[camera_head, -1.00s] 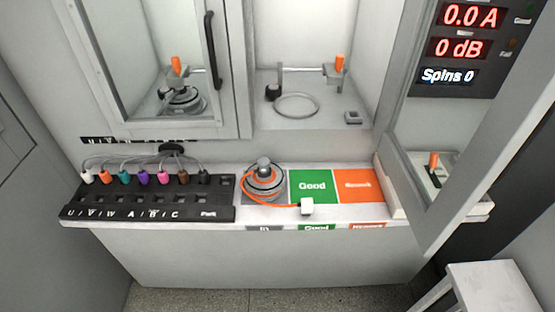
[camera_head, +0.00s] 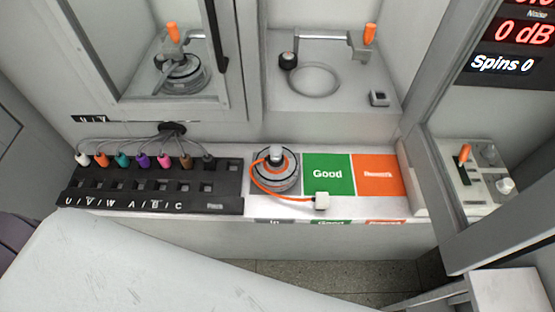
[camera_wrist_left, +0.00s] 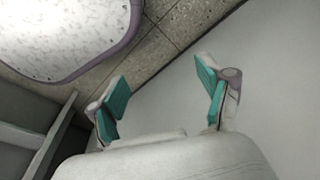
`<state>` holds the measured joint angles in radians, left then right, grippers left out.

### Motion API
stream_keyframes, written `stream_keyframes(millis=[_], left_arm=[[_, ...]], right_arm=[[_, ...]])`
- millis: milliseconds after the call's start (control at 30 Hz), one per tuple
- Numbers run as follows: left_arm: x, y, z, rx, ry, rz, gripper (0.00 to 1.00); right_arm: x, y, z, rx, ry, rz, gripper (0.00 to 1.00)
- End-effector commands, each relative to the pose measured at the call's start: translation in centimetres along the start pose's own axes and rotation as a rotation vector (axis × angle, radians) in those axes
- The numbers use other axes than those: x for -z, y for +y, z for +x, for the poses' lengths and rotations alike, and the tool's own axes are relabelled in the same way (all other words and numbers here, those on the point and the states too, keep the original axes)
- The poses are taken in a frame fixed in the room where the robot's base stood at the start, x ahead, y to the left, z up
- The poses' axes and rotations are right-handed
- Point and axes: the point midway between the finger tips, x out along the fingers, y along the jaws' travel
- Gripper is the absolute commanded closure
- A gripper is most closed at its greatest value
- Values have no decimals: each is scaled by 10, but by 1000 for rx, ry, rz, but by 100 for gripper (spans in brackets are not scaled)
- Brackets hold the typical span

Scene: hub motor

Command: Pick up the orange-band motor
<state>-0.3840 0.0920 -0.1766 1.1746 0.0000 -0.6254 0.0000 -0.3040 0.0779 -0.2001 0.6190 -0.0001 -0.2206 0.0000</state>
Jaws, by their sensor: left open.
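The orange-band motor (camera_head: 275,176) sits on the In spot of the ledge in the head view, shaft up. Its orange cable runs around it and to the right, ending in a white connector (camera_head: 321,201) near the ledge's front edge. My left gripper (camera_wrist_left: 165,98) shows only in the left wrist view, with its two teal-padded fingers spread wide and nothing between them. Floor and a plain pale surface lie behind the fingers, and the motor is not in that view. My right gripper is in neither view.
Left of the motor is a black connector block (camera_head: 150,187) with several coloured plugs. Right of it are the green Good pad (camera_head: 328,174) and an orange pad (camera_head: 376,176). Behind stand two test bays, the left one holding another motor (camera_head: 180,74).

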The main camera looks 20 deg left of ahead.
Motion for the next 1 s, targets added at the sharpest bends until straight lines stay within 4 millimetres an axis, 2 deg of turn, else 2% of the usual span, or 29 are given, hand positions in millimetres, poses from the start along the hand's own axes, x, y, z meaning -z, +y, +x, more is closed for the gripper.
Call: stream_keyframes(millis=[167,267,400,500,733,833,900,1000], left_arm=[[43,-3,-52,3,30,-6,22],[70,-5,-94,6,51,-10,22],[102,-8,-164,9,77,-15,22],[117,-9,-207,11,93,-17,22],[142,-7,-292,1,139,-9,22],[157,-2,-330,-17,174,11,22],[175,8,-358,-46,216,48,22],[201,27,-383,-100,269,121,22]], right_arm=[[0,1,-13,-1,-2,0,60],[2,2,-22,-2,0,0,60],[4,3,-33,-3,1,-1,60],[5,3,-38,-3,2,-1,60],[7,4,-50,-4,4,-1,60],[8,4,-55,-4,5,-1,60],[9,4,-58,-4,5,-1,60],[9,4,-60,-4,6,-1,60]])
